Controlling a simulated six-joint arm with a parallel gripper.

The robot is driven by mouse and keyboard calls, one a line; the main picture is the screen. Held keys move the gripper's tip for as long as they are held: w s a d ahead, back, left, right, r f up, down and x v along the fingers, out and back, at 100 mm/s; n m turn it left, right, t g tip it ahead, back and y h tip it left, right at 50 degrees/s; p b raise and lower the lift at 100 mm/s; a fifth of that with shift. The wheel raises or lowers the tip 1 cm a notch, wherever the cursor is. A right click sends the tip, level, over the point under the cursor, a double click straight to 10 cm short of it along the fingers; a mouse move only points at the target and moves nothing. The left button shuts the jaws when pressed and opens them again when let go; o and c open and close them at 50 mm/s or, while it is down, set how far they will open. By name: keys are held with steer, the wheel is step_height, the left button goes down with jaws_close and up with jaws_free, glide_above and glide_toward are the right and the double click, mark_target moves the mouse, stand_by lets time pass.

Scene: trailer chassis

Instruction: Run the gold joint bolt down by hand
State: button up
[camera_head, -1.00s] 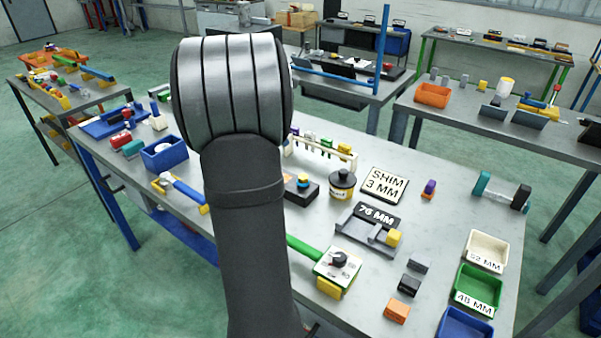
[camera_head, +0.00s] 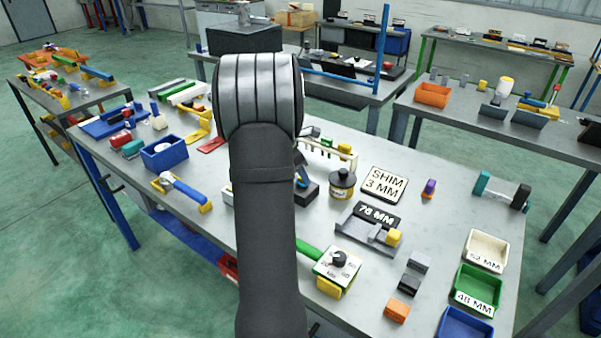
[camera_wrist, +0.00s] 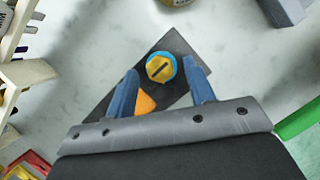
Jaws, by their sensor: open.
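The gold joint bolt (camera_wrist: 160,68) has a slotted gold head with a blue ring around it. It stands on a dark block (camera_wrist: 178,45) in the wrist view. My gripper (camera_wrist: 160,76) is open, with its two blue fingers reaching toward the bolt, one tip on each side of the head. I cannot tell the height gap or whether they touch it. An orange part (camera_wrist: 145,103) shows between the fingers, nearer the palm. In the head view the dark block (camera_head: 307,194) shows partly beside my arm; the bolt is not clearly visible there.
A black-and-yellow jar (camera_head: 342,185) stands close to the block. A white rack (camera_head: 326,149) is behind it. The dial box (camera_head: 338,265) with a green handle is in front.

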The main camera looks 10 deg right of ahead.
steer(key=shift+d+f, duration=0.1)
steer(key=shift+f, duration=0.1)
steer(key=c, duration=1)
